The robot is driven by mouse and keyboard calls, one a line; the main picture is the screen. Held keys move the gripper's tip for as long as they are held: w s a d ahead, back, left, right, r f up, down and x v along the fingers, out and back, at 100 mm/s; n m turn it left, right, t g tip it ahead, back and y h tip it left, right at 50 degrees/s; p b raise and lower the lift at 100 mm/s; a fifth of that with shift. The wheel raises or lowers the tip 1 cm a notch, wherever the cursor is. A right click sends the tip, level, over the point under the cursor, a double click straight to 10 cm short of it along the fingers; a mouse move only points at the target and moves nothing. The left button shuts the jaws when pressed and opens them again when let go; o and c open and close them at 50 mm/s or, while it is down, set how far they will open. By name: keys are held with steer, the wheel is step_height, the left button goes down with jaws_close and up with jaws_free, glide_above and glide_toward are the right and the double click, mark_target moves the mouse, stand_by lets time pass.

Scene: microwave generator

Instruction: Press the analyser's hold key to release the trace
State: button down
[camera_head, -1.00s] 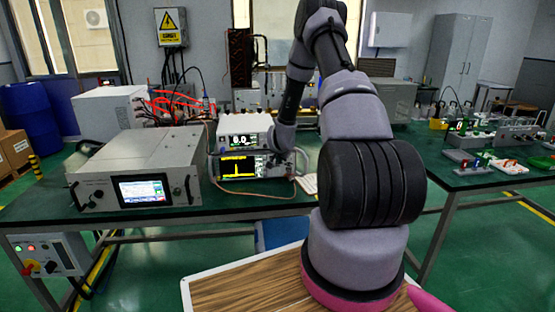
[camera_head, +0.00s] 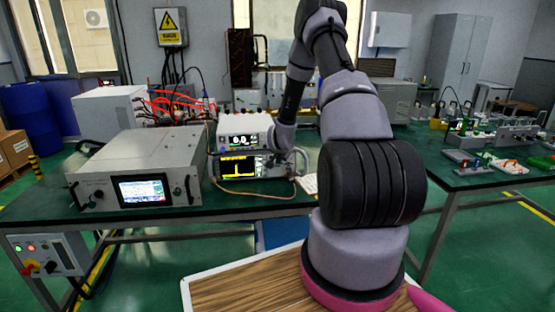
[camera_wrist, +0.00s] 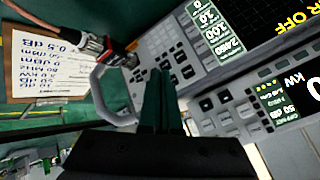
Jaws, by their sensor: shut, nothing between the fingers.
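The analyser is the lower instrument of a stack at mid-bench, its dark screen (camera_head: 238,167) showing a yellow trace. In the wrist view its front panel appears upside down, with a keypad (camera_wrist: 180,62) of small dark and pale keys and a dark screen (camera_wrist: 262,22) with yellow letters. My gripper (camera_wrist: 161,76) is shut and empty, its fingertips over the lower keys; whether they touch is not clear. The labels are too small to pick out the hold key.
A meter (camera_head: 243,140) sits on the analyser; its kW display (camera_wrist: 292,92) shows in the wrist view. A grey handle (camera_wrist: 104,92) and a cable connector (camera_wrist: 103,48) stand out close to my fingers. A clipboard (camera_wrist: 45,62) lies beyond. A generator (camera_head: 140,165) stands left.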

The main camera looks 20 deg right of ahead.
steer(key=shift+w, duration=0.15)
steer(key=shift+w+d, duration=0.15)
steer(key=shift+w, duration=0.1)
steer(key=shift+w+d, duration=0.1)
steer(key=shift+w, duration=0.25)
stand_by(0.6)
stand_by(0.3)
steer(key=shift+s+a, duration=0.25)
steer(key=shift+s, duration=0.55)
steer(key=s, duration=0.2)
steer(key=s+a, duration=0.1)
steer(key=s, duration=0.1)
steer(key=shift+s+a, duration=0.2)
steer(key=shift+s, duration=0.2)
stand_by(0.5)
